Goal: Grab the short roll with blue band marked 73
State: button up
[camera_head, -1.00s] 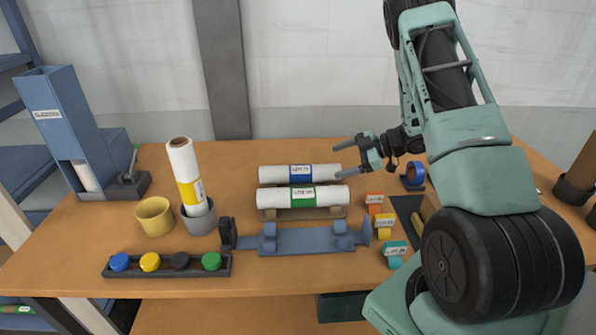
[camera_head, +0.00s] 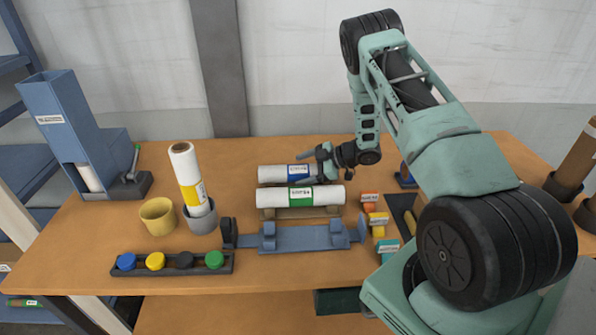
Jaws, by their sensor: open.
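A white roll with a blue band (camera_head: 273,174) lies crosswise in the middle of the table, behind a similar white roll with a green band (camera_head: 272,195). The label on the blue band is too small to read for sure. My gripper (camera_head: 303,168) is open at the right part of the blue-banded roll, reaching in from the right. One finger shows above and behind the roll, the other overlaps its band region. The roll's right end is partly hidden by my gripper. I cannot tell whether the fingers touch it.
A wooden rest (camera_head: 306,212) sits under the rolls, with a blue metal cradle (camera_head: 305,239) in front. A tall roll with a yellow band (camera_head: 187,172) leans in a grey cup (camera_head: 201,222) beside a yellow cup (camera_head: 157,216). Small coloured tagged blocks (camera_head: 377,219) stand at right.

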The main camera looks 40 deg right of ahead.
jog(key=c, duration=1.2)
